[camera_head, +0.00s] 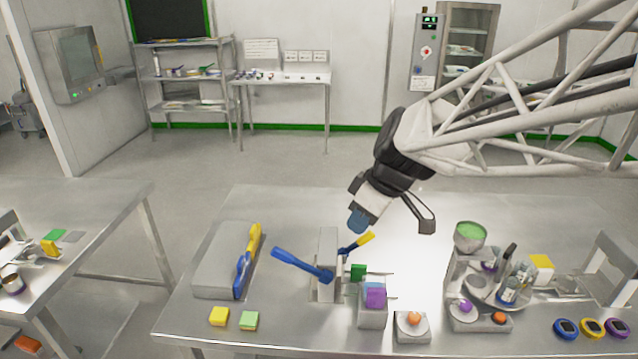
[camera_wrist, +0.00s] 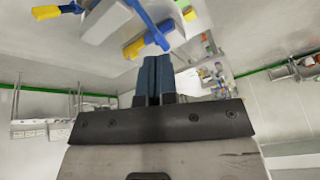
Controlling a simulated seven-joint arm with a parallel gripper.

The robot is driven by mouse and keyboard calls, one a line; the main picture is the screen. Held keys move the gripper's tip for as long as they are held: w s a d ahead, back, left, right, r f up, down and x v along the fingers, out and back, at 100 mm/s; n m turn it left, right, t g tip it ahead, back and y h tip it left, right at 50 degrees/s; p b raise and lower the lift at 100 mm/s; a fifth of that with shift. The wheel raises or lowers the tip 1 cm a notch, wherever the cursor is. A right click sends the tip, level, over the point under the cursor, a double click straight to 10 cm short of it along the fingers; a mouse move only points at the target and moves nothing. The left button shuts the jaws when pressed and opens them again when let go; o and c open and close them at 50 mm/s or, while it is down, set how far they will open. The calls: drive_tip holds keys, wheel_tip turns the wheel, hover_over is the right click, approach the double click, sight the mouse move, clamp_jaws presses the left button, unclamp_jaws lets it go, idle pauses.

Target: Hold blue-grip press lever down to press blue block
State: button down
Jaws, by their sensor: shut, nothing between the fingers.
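A grey upright press post (camera_head: 328,250) stands mid-table. A lever with a long blue grip (camera_head: 295,264) sticks out from it to the left, tilted up. A second lever with a yellow grip (camera_head: 358,243) sticks out to the right. My gripper (camera_head: 357,224) is shut and empty, above and right of the post, apart from both grips. Its blue fingers show together in the wrist view (camera_wrist: 154,78), below a yellow grip (camera_wrist: 140,46) and a blue bar (camera_wrist: 148,18). A light blue surface (camera_head: 373,286) shows behind a purple block (camera_head: 376,298); I cannot tell whether it is the blue block.
A grey slab (camera_head: 218,265) with a yellow and blue lever (camera_head: 246,262) lies left. A green block (camera_head: 357,271) is right of the post. Yellow and green blocks (camera_head: 219,316) lie front left. A cluttered stand (camera_head: 480,318) and several round devices (camera_head: 566,328) fill the right.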

sight(284, 253)
drive_tip(key=w+a+f+n+y, duration=0.1)
drive_tip(key=w+a+n, duration=0.4)
drive_tip(key=w+a, duration=0.2)
drive_tip(key=shift+a+f+g+y, duration=0.3)
drive_tip(key=shift+a+g, duration=0.05)
drive_tip(key=shift+g, duration=0.05)
drive_tip(key=shift+f, duration=0.1)
drive_tip(key=x, duration=1.3)
drive_tip(key=shift+a+f, duration=0.25)
drive_tip(key=shift+f, duration=0.1)
drive_tip(key=shift+a+f, duration=0.1)
